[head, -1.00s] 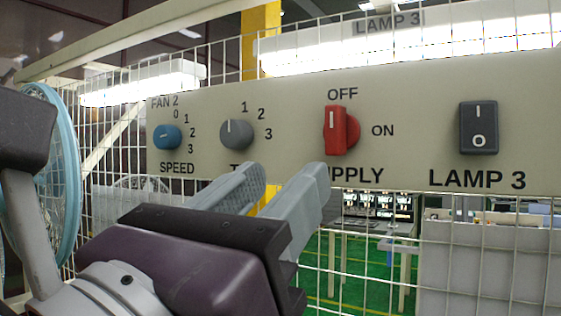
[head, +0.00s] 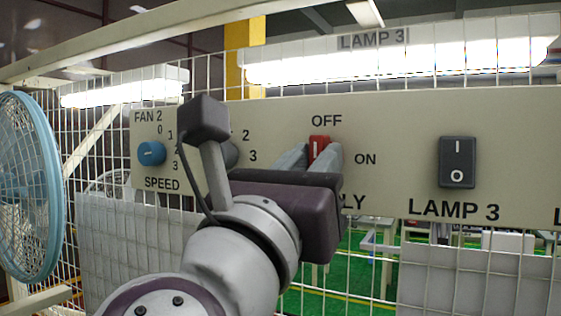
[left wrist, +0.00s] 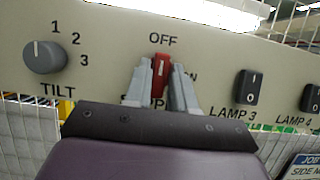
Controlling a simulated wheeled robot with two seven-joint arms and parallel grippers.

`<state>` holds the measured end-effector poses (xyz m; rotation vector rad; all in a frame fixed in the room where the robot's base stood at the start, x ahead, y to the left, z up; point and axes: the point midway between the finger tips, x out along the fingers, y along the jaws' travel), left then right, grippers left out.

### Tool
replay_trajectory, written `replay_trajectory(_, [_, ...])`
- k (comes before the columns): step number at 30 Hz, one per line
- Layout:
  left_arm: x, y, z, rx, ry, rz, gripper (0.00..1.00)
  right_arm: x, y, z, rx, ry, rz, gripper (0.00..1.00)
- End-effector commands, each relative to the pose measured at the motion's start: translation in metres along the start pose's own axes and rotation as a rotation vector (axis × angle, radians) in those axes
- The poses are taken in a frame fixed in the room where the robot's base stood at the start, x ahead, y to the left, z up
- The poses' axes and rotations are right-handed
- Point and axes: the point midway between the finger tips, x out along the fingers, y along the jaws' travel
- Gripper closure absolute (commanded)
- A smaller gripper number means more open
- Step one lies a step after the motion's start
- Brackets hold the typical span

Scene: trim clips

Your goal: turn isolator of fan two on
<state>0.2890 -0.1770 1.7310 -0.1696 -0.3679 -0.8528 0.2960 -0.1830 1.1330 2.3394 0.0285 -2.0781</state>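The fan two isolator is a red rotary knob (head: 319,147) on the beige panel, with OFF above it and ON to its right. Its white mark points up at OFF. In the left wrist view the red knob (left wrist: 161,72) stands between the two fingers. My left gripper (head: 308,158) is at the knob, one grey finger on each side. In the left wrist view the left gripper (left wrist: 162,88) is open, with narrow gaps seeming to show beside the knob. The fingers hide the knob's lower part and most of the word SUPPLY. My right gripper is not in view.
The panel also holds a blue speed knob (head: 151,153), a grey tilt knob (left wrist: 44,57), a black lamp 3 rocker (head: 457,162) and a lamp 4 rocker (left wrist: 311,98). A blue fan (head: 30,185) is at the left. White wire mesh stands behind the panel.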

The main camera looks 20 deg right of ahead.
Motion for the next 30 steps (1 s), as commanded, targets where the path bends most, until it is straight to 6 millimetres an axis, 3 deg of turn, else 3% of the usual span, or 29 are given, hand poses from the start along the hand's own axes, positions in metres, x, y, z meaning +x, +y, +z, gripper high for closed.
replay_trajectory(1, [0.000,0.000,0.000,0.000,0.000,0.000,0.93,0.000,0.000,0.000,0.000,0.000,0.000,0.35])
replay_trajectory(2, [0.000,0.000,0.000,0.000,0.000,0.000,1.00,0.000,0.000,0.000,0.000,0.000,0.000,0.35])
replay_trajectory(14, [-0.001,0.000,-0.002,0.044,0.000,-0.018,1.00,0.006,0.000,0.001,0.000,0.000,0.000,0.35])
replay_trajectory(30, [0.000,0.003,-0.002,0.445,0.001,-0.183,1.00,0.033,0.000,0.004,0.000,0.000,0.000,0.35])
